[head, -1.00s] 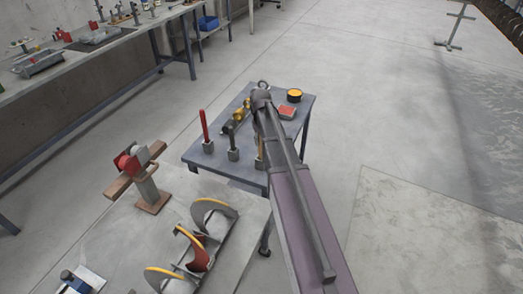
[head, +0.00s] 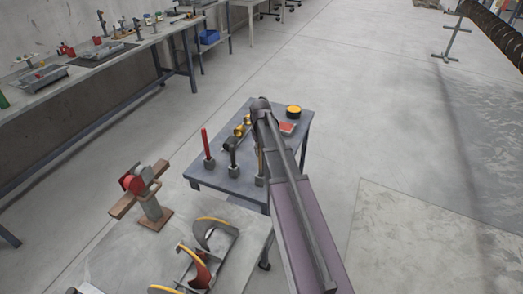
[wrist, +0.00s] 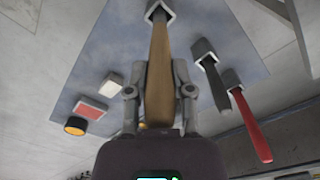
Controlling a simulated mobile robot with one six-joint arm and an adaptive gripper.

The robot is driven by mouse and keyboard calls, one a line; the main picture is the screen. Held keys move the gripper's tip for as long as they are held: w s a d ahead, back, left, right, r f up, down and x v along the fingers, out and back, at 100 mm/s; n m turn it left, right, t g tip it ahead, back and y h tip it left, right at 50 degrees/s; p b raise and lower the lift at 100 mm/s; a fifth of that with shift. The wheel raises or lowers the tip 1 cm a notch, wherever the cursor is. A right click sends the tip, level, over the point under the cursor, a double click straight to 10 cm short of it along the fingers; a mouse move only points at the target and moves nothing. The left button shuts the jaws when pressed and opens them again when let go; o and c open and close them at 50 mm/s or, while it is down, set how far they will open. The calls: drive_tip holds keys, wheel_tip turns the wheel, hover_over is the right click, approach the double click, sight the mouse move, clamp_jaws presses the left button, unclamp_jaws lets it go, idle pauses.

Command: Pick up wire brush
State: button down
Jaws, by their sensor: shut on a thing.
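The wire brush, as I take it, is the tan wooden-handled tool (wrist: 158,72). My gripper (wrist: 160,66) is shut on its handle, with one finger on each side. The far end of the handle meets a square grey holder (wrist: 160,11) and appears to sit in it. The bristles cannot be seen. In the head view a strip of the handle (head: 261,161) shows beside my arm, which hides most of it and the gripper.
A black-handled tool (head: 232,151) and a red-handled tool (head: 206,144) stand in holders close by on the small grey table (head: 222,179). A yellow-topped tin (head: 293,112) and a red-and-white block (head: 287,127) lie behind. Open floor lies to the right.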

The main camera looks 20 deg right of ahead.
drive_tip(key=shift+r+p, duration=2.35)
drive_tip(key=shift+r, duration=0.55)
drive_tip(key=a+r+p, duration=0.2)
drive_tip(key=r+p, duration=0.7)
drive_tip(key=w+a+r+p, duration=0.1)
drive_tip(key=a+r+p, duration=0.1)
drive_tip(key=r+p, duration=0.7)
drive_tip(key=shift+w+r+p, duration=0.3)
drive_tip(key=shift+r+p, duration=0.1)
drive_tip(key=shift+p, duration=0.15)
